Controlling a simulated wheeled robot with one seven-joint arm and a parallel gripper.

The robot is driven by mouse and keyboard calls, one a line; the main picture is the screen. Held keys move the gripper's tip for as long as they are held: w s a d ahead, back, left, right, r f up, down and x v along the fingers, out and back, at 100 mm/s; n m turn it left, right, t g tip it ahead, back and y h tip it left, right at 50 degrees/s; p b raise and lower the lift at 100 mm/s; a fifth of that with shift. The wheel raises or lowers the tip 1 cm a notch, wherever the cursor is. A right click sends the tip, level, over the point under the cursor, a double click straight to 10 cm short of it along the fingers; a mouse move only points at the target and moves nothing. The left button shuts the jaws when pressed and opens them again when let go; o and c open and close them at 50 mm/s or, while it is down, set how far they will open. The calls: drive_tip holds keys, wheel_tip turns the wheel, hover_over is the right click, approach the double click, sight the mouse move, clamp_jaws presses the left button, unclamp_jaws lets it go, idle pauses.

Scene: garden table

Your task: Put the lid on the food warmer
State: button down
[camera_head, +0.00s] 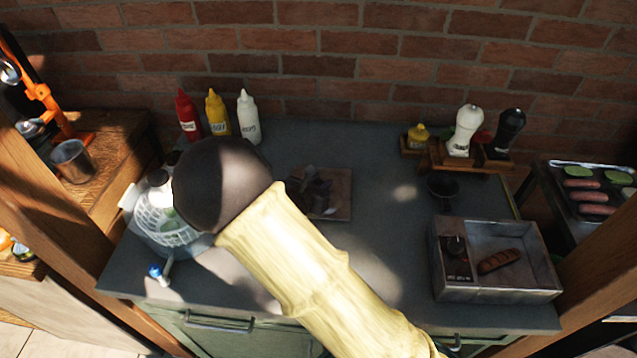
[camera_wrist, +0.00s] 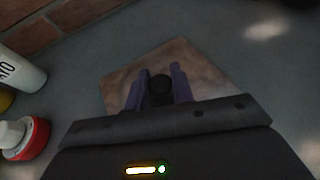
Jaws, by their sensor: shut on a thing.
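The food warmer (camera_head: 500,296) is an open-topped metal box at the right of the grey counter. A second brownish square lid (camera_head: 340,207) is at the counter's middle, left of the warmer. In the wrist view this lid (camera_wrist: 205,80) shows below my gripper (camera_wrist: 159,72), whose fingers are shut on its round black knob (camera_wrist: 160,88). In the head view my gripper (camera_head: 318,190) is partly hidden by my wrist. I cannot tell whether the lid touches the counter.
Red, yellow and white bottles (camera_head: 248,116) stand at the back left. A black cup (camera_head: 443,188) stands behind the warmer, near a wooden rack (camera_head: 455,160) with shakers. The counter between lid and warmer is clear.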

drive_tip(key=shift+s+a, duration=0.1)
drive_tip(key=c, duration=1.2)
unclamp_jaws()
drive_tip(key=shift+f, duration=0.1)
drive_tip(key=shift+r, duration=0.25)
drive_tip(key=v, duration=1.2)
drive_tip(key=shift+f, duration=0.15)
